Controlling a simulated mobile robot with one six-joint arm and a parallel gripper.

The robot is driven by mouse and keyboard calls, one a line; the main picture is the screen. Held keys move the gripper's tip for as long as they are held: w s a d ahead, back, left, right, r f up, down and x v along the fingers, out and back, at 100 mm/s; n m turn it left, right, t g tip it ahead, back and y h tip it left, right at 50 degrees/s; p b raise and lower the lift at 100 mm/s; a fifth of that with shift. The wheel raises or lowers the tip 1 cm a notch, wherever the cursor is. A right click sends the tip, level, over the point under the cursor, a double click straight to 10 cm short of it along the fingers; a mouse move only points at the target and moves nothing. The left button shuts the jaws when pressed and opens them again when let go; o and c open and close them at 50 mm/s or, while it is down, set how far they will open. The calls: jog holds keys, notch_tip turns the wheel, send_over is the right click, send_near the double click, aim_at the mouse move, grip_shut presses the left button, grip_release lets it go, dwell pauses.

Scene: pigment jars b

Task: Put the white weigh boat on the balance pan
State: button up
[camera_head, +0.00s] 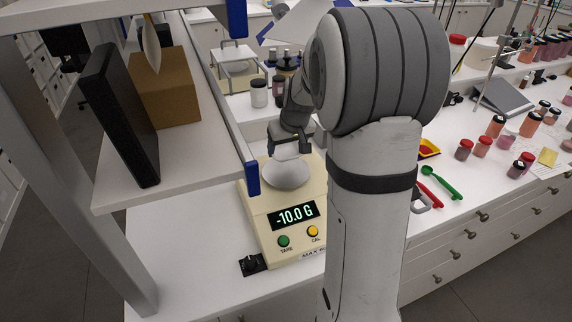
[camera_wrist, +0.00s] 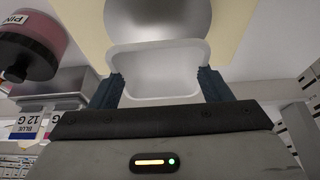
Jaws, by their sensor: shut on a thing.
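The white weigh boat (camera_wrist: 160,68) is between the two blue fingers of my gripper (camera_wrist: 160,88) in the wrist view, and the gripper is shut on it. The round metal balance pan (camera_wrist: 158,16) lies just beyond the boat there. In the head view my gripper (camera_head: 291,148) is over the back part of the pan (camera_head: 287,175), on the cream balance (camera_head: 262,215). The boat is small and pale there. I cannot tell whether it touches the pan. The display (camera_head: 293,215) reads -10.0 G.
A shelf (camera_head: 170,160) with a black panel (camera_head: 120,115) and a brown box (camera_head: 165,88) stands left of the balance. Two jars (camera_head: 259,93) stand behind it.

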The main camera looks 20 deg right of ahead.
aim_at(287, 172)
jog(key=shift+f+p, duration=0.3)
jog(key=shift+f, duration=2.45)
jog(key=shift+f, duration=0.2)
jog(key=o, duration=1)
jog(key=shift+r, duration=0.1)
jog(key=shift+s+r, duration=0.1)
jog(key=shift+r, duration=0.35)
jog(key=b+v, duration=0.1)
jog(key=v, duration=1)
jog(key=shift+s+r, duration=0.1)
jog(key=shift+s, duration=0.1)
